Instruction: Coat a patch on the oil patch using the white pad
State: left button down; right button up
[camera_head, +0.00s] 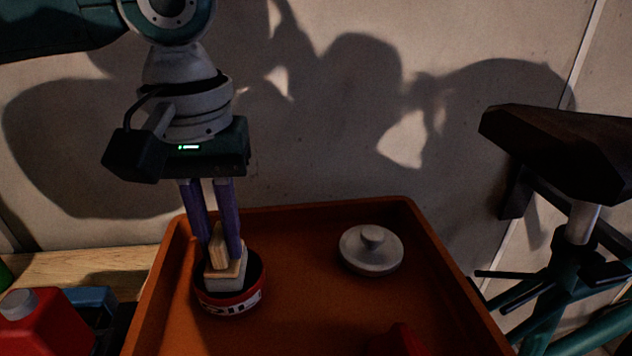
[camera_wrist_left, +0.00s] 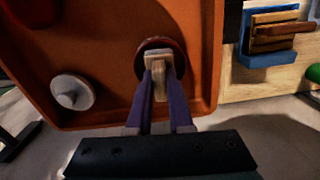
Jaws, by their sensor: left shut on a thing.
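The white pad (camera_head: 226,282) is a pale block with a wooden handle. My left gripper (camera_head: 220,248) is shut on the handle and points down, with the pad inside the red round tin (camera_head: 232,304). The tin has white lettering and stands in the orange tray (camera_head: 312,212). The pad's underside and most of the tin's inside are hidden, so contact with the bottom cannot be told. In the left wrist view my left gripper (camera_wrist_left: 160,78) covers the tin's near part. I cannot make out an oil patch. My right gripper is not in view.
A grey knobbed lid (camera_head: 371,251) lies in the tray, with a red object (camera_head: 398,340) at its front. A red bottle (camera_head: 38,325) stands left of the tray. A bicycle (camera_head: 560,265) is at right. The tray's middle is clear.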

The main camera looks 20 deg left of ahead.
aim_at(218, 234)
pick_arm(q)
jog(key=shift+f, duration=0.55)
dwell(1.1)
jog(key=shift+a+f+p, duration=0.15)
jog(key=shift+f+p, duration=0.05)
jog(key=shift+p, duration=0.25)
dwell(2.0)
notch_tip(218, 234, up, 7)
jog(key=p, duration=0.9)
jog(key=shift+r+p, duration=0.2)
jog(key=shift+p, duration=0.15)
dwell(0.3)
